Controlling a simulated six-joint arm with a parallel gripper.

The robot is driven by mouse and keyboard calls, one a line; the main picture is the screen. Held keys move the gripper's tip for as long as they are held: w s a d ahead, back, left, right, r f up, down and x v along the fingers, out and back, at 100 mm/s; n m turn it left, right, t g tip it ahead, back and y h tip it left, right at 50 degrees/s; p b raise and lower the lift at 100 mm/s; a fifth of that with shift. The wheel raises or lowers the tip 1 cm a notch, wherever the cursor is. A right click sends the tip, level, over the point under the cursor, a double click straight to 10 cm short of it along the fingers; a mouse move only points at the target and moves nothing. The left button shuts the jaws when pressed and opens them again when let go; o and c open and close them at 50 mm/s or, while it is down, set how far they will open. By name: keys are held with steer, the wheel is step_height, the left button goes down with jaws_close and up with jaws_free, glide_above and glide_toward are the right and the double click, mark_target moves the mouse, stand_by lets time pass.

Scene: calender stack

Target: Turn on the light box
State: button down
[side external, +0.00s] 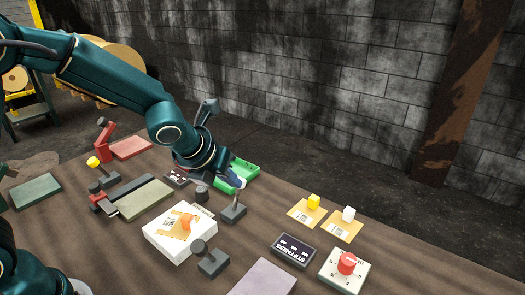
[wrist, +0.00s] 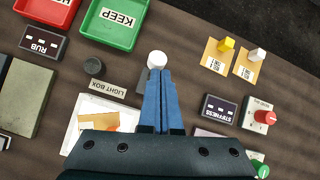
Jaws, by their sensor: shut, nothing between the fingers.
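The light box (side external: 165,243) is a white, flat-topped box with an orange piece and a tan card on it. In the wrist view its white top (wrist: 75,135) is partly hidden by my gripper's body, beside the "LIGHT BOX" label (wrist: 107,87). A toggle lever with a white knob (wrist: 157,59) rises from a grey base (side external: 233,213) right of the box. My gripper (wrist: 157,72) is shut and empty, its blue fingertips at the white knob. I cannot tell whether they touch it. In the side view my gripper (side external: 240,181) hangs over the lever's base.
A green KEEP tray (wrist: 112,38) and a red tray (wrist: 48,10) lie beyond the lever. A dark knob (wrist: 93,66) stands near the label. Envelopes with a yellow block (side external: 313,202) and a white block (side external: 348,214), a STIFFNESS box (side external: 293,250) and red dial (side external: 346,263) are right.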

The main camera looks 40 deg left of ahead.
steer(key=shift+w, duration=1.1)
steer(key=shift+a, duration=0.1)
steer(key=shift+s, duration=0.1)
step_height(320, 180, up, 11)
steer(key=s+d, duration=0.2)
steer(key=shift+r, duration=0.15)
steer(key=shift+a+r, duration=0.1)
steer(key=shift+a, duration=0.05)
